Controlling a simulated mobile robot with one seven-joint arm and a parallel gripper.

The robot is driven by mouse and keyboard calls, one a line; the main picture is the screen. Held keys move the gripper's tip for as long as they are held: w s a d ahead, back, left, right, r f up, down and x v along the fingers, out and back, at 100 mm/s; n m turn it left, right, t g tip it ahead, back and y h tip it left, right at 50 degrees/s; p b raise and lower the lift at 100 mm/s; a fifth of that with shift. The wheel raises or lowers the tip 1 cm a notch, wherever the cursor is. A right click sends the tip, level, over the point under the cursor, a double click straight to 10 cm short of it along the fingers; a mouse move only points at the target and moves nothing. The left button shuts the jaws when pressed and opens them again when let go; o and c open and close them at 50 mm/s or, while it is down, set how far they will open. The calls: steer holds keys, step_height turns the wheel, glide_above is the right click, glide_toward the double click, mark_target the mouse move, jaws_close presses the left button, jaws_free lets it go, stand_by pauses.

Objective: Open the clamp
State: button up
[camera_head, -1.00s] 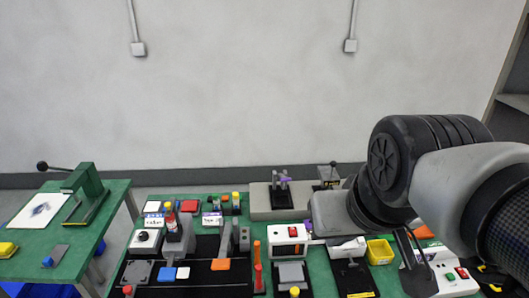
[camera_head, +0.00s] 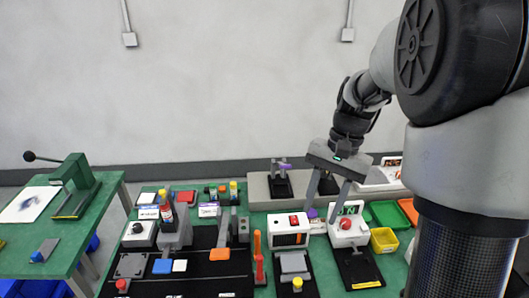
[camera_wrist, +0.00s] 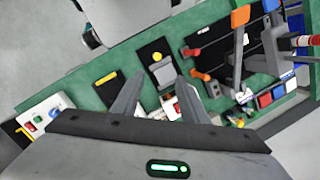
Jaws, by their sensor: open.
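My gripper (camera_head: 324,214) points down over the right part of the green bench, its two grey fingers apart with nothing between them. It also shows in the wrist view (camera_wrist: 160,88). Which part is the clamp is not certain. One candidate is an upright orange-and-red handle (camera_head: 258,258), left of my gripper. Beside it is a black fixture with a grey block (camera_head: 293,263) and yellow knob; the block also shows in the wrist view (camera_wrist: 163,74), between and beyond my fingertips. No part is touched, as far as I can see.
A black board (camera_head: 205,270) with a grey lever and orange block lies left. A white box with a red switch (camera_head: 289,231), a white unit with a red button (camera_head: 348,228) and yellow bin (camera_head: 383,240) stand near my gripper. A second green table (camera_head: 75,235) is far left.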

steer(key=m+g+y, duration=0.1)
steer(key=m+g, duration=0.1)
glide_toward(298, 280)
steer(key=b+x, duration=0.2)
steer(key=x, duration=0.5)
steer(key=shift+s+a+f, duration=0.1)
steer(key=shift+f, duration=0.3)
jaws_close()
